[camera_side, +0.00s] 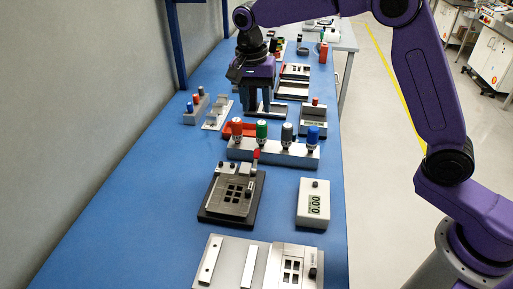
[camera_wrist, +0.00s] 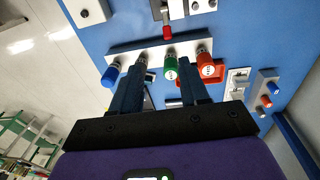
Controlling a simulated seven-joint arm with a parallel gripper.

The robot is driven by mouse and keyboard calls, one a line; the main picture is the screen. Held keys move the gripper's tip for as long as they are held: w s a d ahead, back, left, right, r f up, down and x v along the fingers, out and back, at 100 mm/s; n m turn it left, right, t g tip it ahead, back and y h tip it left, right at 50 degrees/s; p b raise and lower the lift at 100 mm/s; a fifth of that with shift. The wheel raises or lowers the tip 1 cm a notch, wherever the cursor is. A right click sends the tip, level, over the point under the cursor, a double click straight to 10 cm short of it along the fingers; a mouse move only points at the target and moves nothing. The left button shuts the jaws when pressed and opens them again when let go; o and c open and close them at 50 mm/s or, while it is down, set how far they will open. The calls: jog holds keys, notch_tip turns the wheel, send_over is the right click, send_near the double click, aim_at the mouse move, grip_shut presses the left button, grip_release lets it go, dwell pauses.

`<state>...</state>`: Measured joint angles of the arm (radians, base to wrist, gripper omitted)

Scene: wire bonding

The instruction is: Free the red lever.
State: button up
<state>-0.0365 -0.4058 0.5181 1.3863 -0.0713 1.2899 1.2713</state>
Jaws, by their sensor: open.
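The red lever (camera_side: 256,154) stands at the back right corner of a black fixture with a metal frame plate (camera_side: 213,205). In the wrist view the red lever tip (camera_wrist: 167,31) shows near the top, beyond the row of knobs. My gripper (camera_side: 257,108) is open and empty, above the bench behind the knob rack and well away from the lever. In the wrist view my gripper (camera_wrist: 163,80) has its two fingers spread, with the green knob showing between them. Most of the fixture is cut off by the top edge there.
A metal rack (camera_side: 243,150) with red, green (camera_side: 262,130), grey and blue (camera_side: 313,132) knobs stands between my gripper and the lever. A white meter (camera_side: 313,203) sits right of the fixture. A plate with bars (camera_side: 232,262) lies in front. Blue bench left of the fixture is clear.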

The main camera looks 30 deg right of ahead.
aim_at(257, 152)
jog(key=shift+y, duration=0.5)
jog(key=f, duration=1)
jog(key=w+d+f, duration=0.1)
jog(key=f, duration=0.5)
grip_shut()
